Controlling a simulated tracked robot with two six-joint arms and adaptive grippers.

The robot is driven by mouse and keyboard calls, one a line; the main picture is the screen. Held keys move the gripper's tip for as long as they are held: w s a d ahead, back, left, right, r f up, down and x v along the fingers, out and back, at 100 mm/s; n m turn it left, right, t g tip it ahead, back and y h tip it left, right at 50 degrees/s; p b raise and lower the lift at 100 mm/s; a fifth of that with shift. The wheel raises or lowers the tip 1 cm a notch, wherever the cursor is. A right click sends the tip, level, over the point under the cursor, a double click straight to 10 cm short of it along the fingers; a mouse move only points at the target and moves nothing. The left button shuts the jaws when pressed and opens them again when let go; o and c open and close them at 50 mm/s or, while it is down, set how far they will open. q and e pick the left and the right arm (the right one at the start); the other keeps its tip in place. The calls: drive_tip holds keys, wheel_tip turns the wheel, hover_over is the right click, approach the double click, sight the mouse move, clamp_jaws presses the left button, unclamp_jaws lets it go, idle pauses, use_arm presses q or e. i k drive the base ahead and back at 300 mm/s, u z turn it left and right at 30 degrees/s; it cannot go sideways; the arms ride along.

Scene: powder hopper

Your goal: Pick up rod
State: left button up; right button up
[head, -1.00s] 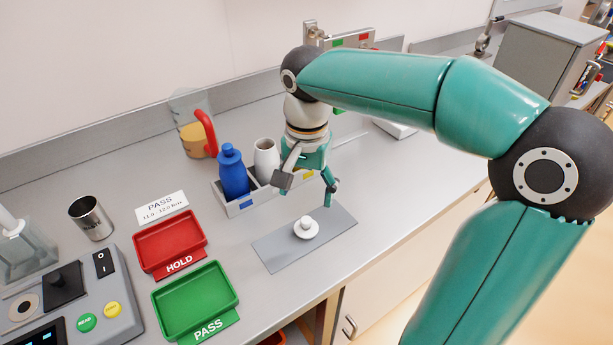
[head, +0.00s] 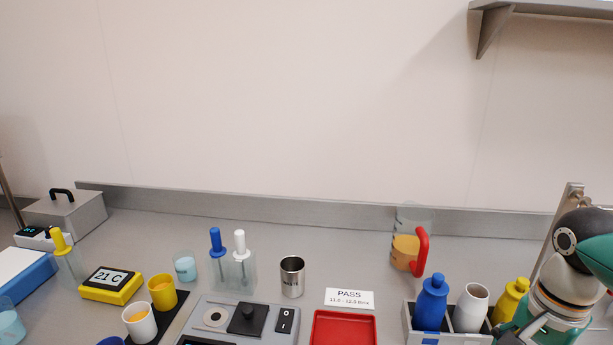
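Upright rod-like tools with coloured handles stand in clear holders: one blue-handled (head: 216,242) and one white-handled (head: 240,246) side by side at centre left, and one yellow-handled (head: 59,243) at far left. I cannot tell which of these, if any, is the task's rod. My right gripper (head: 548,322) is at the lower right edge, beside the grey bottle rack and far from these tools. Its fingertips are cut off by the bottom of the picture. My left gripper is not in view.
The grey rack (head: 425,340) holds blue, white and yellow bottles. Yellow (head: 162,292) and white (head: 139,323) cups stand left.

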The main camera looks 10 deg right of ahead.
sight(217, 250)
drive_tip(key=k, duration=0.95)
